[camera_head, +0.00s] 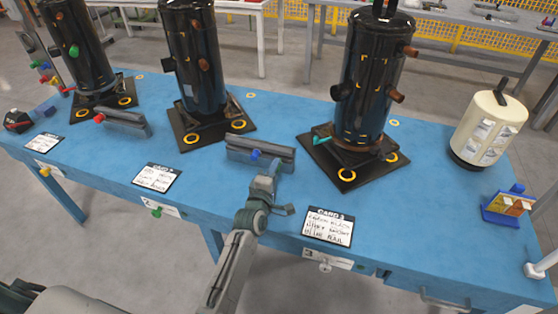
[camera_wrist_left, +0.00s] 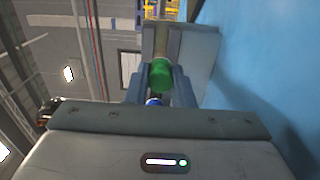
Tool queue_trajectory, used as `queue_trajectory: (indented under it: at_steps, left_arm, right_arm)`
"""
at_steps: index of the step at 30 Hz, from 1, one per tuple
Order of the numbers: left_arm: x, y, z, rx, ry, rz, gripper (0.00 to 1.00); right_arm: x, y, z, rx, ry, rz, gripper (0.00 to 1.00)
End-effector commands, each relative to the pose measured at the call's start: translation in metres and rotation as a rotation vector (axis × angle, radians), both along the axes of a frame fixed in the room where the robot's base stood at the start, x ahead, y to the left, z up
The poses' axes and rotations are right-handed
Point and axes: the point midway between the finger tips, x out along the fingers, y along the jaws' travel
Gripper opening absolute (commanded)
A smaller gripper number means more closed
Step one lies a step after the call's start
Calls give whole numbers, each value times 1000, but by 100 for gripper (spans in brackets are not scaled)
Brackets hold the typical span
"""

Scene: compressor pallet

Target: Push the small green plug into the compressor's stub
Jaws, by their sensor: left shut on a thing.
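The green plug (camera_wrist_left: 161,74) sits between the fingertips of my left gripper (camera_wrist_left: 155,88) in the wrist view, and the gripper is shut on it. A small blue piece (camera_wrist_left: 153,101) shows just below the plug between the fingers. In the head view my left gripper (camera_head: 275,170) is at the right part of the middle grey rack block (camera_head: 232,148); the plug cannot be made out there. The right compressor (camera_head: 372,75) stands upright with brown stubs (camera_head: 397,96) on its side. The middle compressor (camera_head: 192,60) also has a brown stub (camera_head: 204,64). My right gripper is out of view.
The blue table (camera_head: 210,190) carries another compressor (camera_head: 75,45), a second rack block (camera_head: 127,121), several cards and a cream canister (camera_head: 488,128). A teal piece (camera_head: 322,138) lies at the right compressor's base.

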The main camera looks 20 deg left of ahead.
Motion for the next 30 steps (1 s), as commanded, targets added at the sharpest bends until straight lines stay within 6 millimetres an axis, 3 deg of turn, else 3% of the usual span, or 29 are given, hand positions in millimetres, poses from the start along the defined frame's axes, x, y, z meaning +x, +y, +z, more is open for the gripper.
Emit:
queue_trajectory:
  at_steps: [30]
  left_arm:
    - [-37, 1, 0, 0, -1, 0, 0]
  right_arm:
    - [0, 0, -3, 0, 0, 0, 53]
